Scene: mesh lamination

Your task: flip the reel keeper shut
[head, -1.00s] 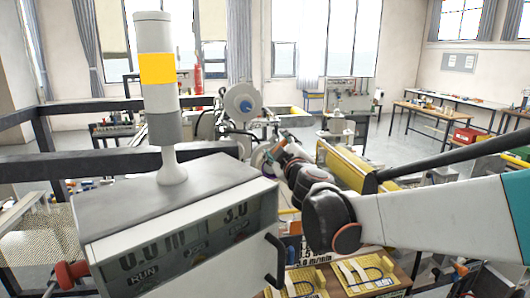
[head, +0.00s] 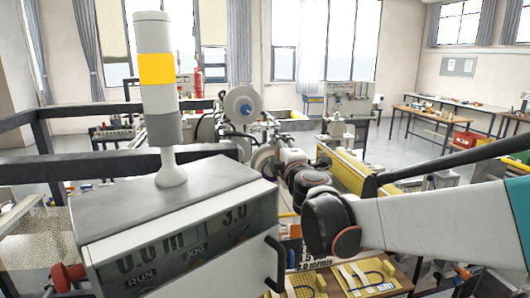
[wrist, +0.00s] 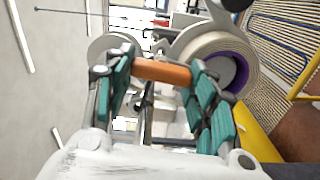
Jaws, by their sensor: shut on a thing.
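In the wrist view my gripper (wrist: 160,76) has its teal-padded fingers on either side of an orange bar (wrist: 163,71) and is shut on it. The bar looks like the reel keeper's handle; its ends are hidden by the fingers. A white reel with a purple core (wrist: 222,70) is just right of the bar, close to the right finger. In the head view the purple-cored reel (head: 262,160) shows partly, beside the end of my arm. My fingers and the keeper are too small and covered there to make out.
A control box (head: 180,235) with a light tower (head: 157,90) stands at front left. A larger white reel with a blue hub (head: 243,107) is behind the work spot.

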